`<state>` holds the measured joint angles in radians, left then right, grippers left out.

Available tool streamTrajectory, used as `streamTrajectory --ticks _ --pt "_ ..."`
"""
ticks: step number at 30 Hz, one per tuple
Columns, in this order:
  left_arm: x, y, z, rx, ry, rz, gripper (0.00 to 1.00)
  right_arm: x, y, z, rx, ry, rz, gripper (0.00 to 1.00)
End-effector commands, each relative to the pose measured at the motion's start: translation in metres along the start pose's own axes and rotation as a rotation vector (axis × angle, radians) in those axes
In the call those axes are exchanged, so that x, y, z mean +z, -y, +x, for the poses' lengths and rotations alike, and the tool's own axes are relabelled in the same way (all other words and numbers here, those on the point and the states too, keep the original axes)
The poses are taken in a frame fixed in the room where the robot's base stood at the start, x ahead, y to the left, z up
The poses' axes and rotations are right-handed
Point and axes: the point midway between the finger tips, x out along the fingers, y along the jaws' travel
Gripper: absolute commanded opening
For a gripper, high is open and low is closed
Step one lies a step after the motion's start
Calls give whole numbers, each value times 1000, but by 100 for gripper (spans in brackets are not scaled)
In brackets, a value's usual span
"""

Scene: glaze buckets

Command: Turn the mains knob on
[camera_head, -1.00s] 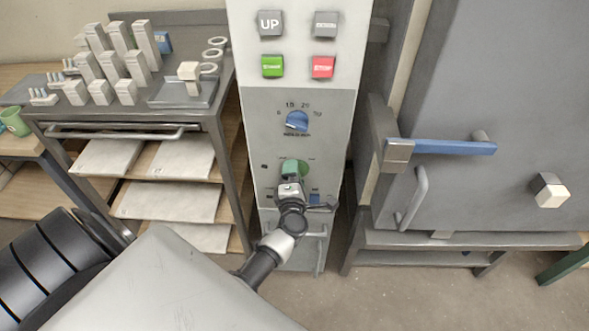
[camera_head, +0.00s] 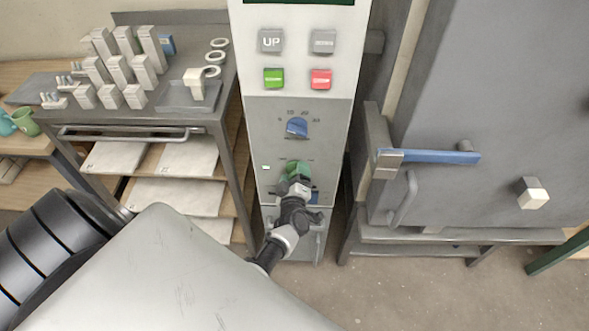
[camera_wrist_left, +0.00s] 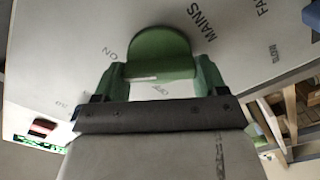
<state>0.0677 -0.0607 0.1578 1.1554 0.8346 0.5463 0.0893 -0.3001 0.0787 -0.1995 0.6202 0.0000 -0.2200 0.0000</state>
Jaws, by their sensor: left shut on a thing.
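The green mains knob (camera_head: 299,170) is on the lower part of the grey control panel (camera_head: 265,135), below a blue dial. In the left wrist view the mains knob (camera_wrist_left: 160,45) is a round green disc with a raised bar, beside the printed word MAINS. My left gripper (camera_head: 296,183) is at the knob and partly covers it. In the wrist view the left gripper (camera_wrist_left: 160,72) has one finger on each side of the knob's bar, shut on it. A small indicator (camera_head: 265,168) left of the knob looks pale and lit. My right gripper is not in view.
The blue dial (camera_head: 297,128) and several push buttons sit above on the panel. A blue switch (camera_head: 314,197) is low beside my gripper. A kiln-like cabinet with a blue handle (camera_head: 440,156) stands right. A metal rack (camera_head: 130,118) with white blocks stands left.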

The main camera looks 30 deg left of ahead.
Motion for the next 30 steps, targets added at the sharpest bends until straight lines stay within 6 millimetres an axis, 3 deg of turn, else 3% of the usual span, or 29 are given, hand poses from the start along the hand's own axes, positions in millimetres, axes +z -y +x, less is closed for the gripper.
streamTrajectory --ticks 9,26,27,30 --pt "1 0 -1 -3 3 126 49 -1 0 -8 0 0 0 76" --pt "2 1 -1 -3 4 156 49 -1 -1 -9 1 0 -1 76" --pt "2 1 -1 -3 4 156 77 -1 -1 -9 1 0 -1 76" --pt "1 1 -1 -2 3 155 92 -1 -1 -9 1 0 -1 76"
